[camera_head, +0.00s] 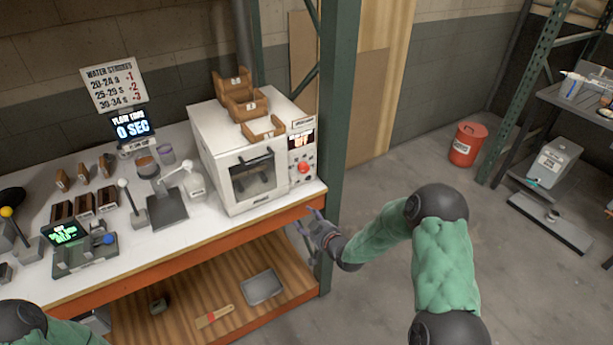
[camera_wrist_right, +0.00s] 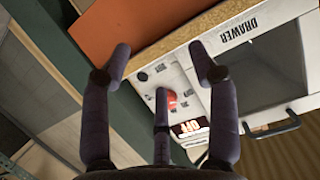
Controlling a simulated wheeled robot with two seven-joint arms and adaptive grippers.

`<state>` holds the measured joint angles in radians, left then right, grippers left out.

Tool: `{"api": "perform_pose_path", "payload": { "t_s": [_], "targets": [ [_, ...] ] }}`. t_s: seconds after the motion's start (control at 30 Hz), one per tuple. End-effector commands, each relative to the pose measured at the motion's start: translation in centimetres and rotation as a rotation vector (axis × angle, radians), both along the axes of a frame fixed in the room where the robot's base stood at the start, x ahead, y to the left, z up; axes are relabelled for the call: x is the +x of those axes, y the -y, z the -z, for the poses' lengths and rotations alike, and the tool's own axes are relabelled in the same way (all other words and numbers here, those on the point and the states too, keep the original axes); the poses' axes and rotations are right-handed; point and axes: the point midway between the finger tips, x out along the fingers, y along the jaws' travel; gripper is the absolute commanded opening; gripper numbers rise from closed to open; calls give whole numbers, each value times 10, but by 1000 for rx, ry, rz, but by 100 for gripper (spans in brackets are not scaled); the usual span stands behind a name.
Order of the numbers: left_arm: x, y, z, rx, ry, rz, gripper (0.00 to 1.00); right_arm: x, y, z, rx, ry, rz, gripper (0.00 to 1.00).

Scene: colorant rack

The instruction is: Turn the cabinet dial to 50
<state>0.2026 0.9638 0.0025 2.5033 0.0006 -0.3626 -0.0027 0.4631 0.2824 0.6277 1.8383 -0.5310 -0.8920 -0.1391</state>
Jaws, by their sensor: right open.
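The white cabinet (camera_head: 228,130) stands at the right end of the bench. Its dial is a red knob (camera_head: 303,167) on the right of the front panel, below a small display (camera_head: 301,140) with red text that reads OFF. My right gripper (camera_head: 304,218) is open and empty, below and in front of the panel by the bench corner. In the right wrist view the red knob (camera_wrist_right: 172,100) shows between the spread fingers, partly covered by the third finger; the OFF display (camera_wrist_right: 188,128) appears upside down. I cannot tell the dial's exact setting. My left gripper is out of view.
Wooden trays (camera_head: 245,103) sit on the cabinet. A green post (camera_head: 338,120) rises just right of it. The orange bench edge (camera_head: 265,217) runs below the panel. Scales and small items fill the bench's left part. Open floor lies right, with a red bin (camera_head: 467,145) farther back.

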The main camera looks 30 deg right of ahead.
Motion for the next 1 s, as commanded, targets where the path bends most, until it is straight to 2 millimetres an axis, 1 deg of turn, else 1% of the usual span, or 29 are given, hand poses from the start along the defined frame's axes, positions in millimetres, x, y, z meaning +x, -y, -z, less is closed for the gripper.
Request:
{"api": "perform_pose_path", "payload": {
  "t_s": [0.03,0.13,0.2,0.3,0.43,0.57,0.8,1.0],
  "targets": [
    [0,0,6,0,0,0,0,7,19,-20,-45,80,7,60],
    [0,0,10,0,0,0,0,14,42,-56,-121,204,4,60],
    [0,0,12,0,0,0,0,16,51,-74,-162,264,1,60],
    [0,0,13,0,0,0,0,16,60,-90,-197,315,-2,60],
    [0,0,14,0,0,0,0,21,62,-97,-212,337,-5,60],
    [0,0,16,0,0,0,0,35,61,-96,-211,337,-7,60],
    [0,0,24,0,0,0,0,77,58,-95,-210,335,-5,60],
    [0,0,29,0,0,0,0,107,57,-95,-210,335,-5,60]
  ]
}}
